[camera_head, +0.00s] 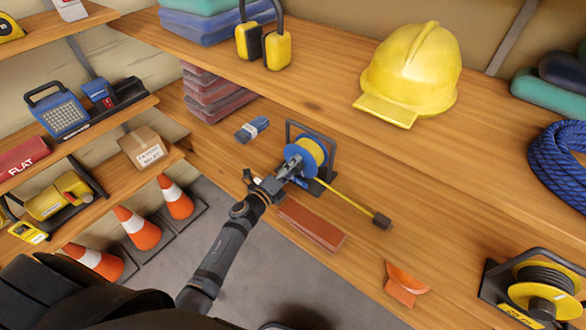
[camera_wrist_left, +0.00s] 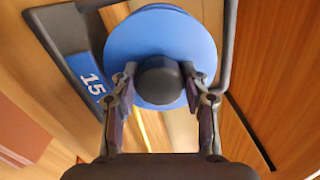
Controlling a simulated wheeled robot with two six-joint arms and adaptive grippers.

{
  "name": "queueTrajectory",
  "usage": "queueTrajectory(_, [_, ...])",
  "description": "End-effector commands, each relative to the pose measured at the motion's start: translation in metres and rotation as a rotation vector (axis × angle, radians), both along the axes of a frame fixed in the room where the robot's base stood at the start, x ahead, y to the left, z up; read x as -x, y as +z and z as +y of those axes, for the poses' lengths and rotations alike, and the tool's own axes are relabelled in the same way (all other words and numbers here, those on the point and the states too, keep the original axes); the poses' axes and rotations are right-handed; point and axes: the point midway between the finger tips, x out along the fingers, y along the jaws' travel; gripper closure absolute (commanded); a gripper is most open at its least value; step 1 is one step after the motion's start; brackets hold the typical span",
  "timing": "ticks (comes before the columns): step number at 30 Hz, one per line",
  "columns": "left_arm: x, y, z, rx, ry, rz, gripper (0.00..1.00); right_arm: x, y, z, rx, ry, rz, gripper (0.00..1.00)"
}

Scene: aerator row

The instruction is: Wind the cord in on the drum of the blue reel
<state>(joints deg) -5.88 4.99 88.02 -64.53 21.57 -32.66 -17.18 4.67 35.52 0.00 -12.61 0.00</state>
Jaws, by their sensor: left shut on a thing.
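The blue reel (camera_head: 301,158) stands on the lower wooden shelf in a dark frame, with yellow cord on its drum. A length of yellow cord (camera_head: 344,194) runs out from it to the right across the shelf and ends in a dark plug (camera_head: 382,221). My left gripper (camera_head: 288,168) is at the near side of the reel. In the left wrist view, its fingers (camera_wrist_left: 162,85) are shut on a dark round knob (camera_wrist_left: 159,78) in front of the blue disc (camera_wrist_left: 202,40). A blue label reading 15 (camera_wrist_left: 88,80) is on the base. My right gripper is not in view.
A reddish-brown block (camera_head: 312,225) lies in front of the reel and an orange piece (camera_head: 405,283) lies further right. A yellow-and-black reel (camera_head: 545,295) stands at the lower right. The upper shelf above holds a yellow helmet (camera_head: 412,70). Traffic cones (camera_head: 138,228) stand at left.

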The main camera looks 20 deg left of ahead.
Motion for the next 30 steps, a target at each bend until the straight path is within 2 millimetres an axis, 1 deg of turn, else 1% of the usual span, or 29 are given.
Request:
queueTrajectory(1, [0.001,-0.003,0.000,-0.040,0.001,-0.012,0.86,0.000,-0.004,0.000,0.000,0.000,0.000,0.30])
queueTrajectory(18, [0.001,0.000,-0.001,-0.518,0.000,-0.186,0.86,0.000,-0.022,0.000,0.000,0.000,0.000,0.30])
queueTrajectory(24, [0.001,0.000,-0.001,-0.631,0.000,-0.227,0.86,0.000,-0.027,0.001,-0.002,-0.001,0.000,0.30])
queueTrajectory(30, [0.001,0.001,-0.002,-0.702,-0.001,-0.253,0.86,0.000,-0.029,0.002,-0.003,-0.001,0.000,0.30])
